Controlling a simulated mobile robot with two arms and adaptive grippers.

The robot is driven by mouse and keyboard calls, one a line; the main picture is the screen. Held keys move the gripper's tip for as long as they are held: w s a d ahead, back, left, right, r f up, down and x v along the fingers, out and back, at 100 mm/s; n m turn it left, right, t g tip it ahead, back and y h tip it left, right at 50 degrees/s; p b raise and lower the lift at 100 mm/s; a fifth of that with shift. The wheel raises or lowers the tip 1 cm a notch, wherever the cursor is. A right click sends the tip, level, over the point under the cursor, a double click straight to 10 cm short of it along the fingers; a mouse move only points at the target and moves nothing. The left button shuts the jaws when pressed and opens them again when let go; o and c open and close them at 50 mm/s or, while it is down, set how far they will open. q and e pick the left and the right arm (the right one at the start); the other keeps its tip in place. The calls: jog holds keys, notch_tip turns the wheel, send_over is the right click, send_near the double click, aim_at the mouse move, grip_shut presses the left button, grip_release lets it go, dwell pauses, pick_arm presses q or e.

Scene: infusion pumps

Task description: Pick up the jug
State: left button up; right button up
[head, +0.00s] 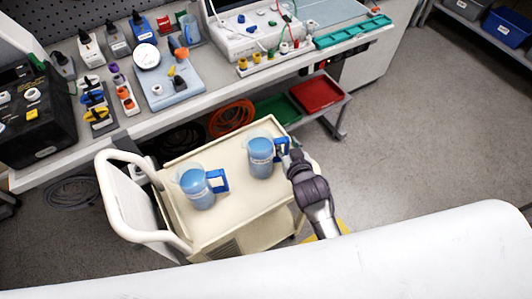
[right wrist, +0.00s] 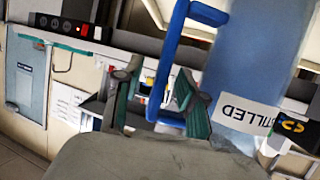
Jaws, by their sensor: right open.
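Two clear jugs with blue liquid and blue handles stand upright on the cream cart. One jug (head: 261,154) is at the cart's far right, the other jug (head: 197,188) nearer and to the left. My right gripper (head: 289,152) is at the handle of the far right jug. In the right wrist view, the blue handle (right wrist: 168,55) runs down between the two green-grey fingers of my open right gripper (right wrist: 158,92). Whether a finger touches it I cannot tell. The jug body (right wrist: 240,60) fills the right side there, with a label partly reading "STILLED". My left gripper is not in view.
The cart (head: 228,226) has a white push handle (head: 104,190) on its left. Behind it runs a long workbench (head: 215,85) crowded with devices. Red (head: 318,93) and green (head: 278,109) trays sit on the shelf below. Open floor lies to the right.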

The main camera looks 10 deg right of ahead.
jog(key=shift+w+f, duration=0.1)
jog(key=shift+w, duration=0.05)
grip_shut()
jog(key=shift+r, duration=0.2)
dwell(0.3)
jog(key=shift+r, duration=0.1)
